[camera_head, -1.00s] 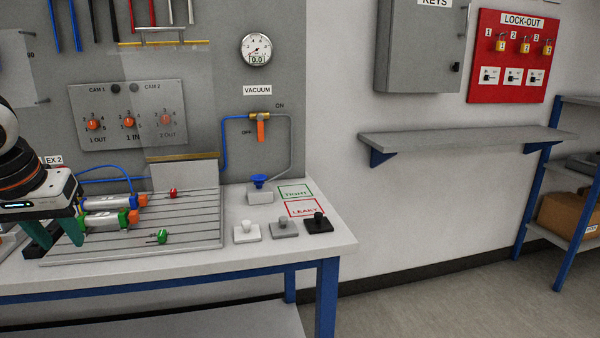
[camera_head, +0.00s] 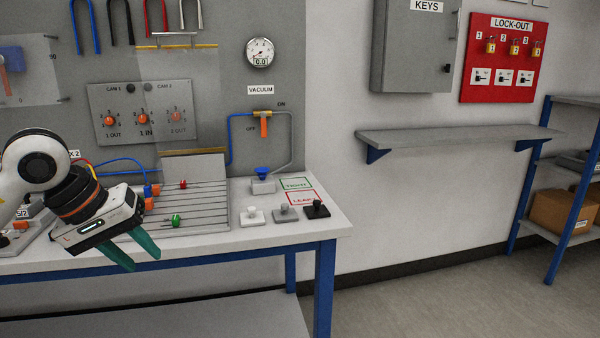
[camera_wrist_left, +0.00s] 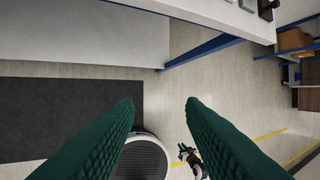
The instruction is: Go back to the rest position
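My left gripper (camera_head: 143,259) hangs at the front edge of the workbench, with its dark green fingers pointing down and to the right.
The workbench (camera_head: 245,240) carries a slatted rack (camera_head: 200,217), partly hidden by my left arm, and white, grey and black knobbed blocks. A wall shelf (camera_head: 450,138) and blue-framed rack (camera_head: 527,205) stand right. Floor (camera_head: 440,295) in front is clear.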

